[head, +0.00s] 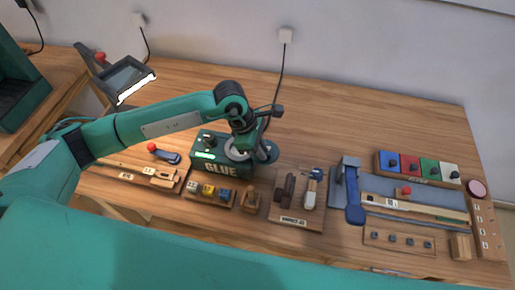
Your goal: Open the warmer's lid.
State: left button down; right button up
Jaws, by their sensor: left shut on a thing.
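The warmer (221,167) is a green box marked GLUE, standing mid-table with a lit green display on its front left. A pale round rim shows on its top. The lid (268,153) looks like a dark green disc at the top's right side, partly behind my gripper; how far it is open I cannot tell. My left gripper (258,140) is over the warmer's right part, shut on the lid, its fingertips small and partly hidden. My right gripper is not in view.
Small wooden blocks (209,192) and a labelled tool board (293,222) lie in front and to the right. A blue-handled press (351,190) and coloured bins (418,167) stand farther right. The table behind the warmer is mostly clear.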

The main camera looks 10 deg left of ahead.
pick_arm(q)
jog(key=c, duration=1.5)
grip_release()
jog(key=shift+o, duration=0.2)
jog(key=shift+r, duration=0.15)
jog(key=shift+a+r, duration=0.15)
jog(key=shift+r, duration=0.1)
jog(key=b+v, duration=0.3)
jog(key=v, duration=1)
jog(key=shift+b, duration=0.3)
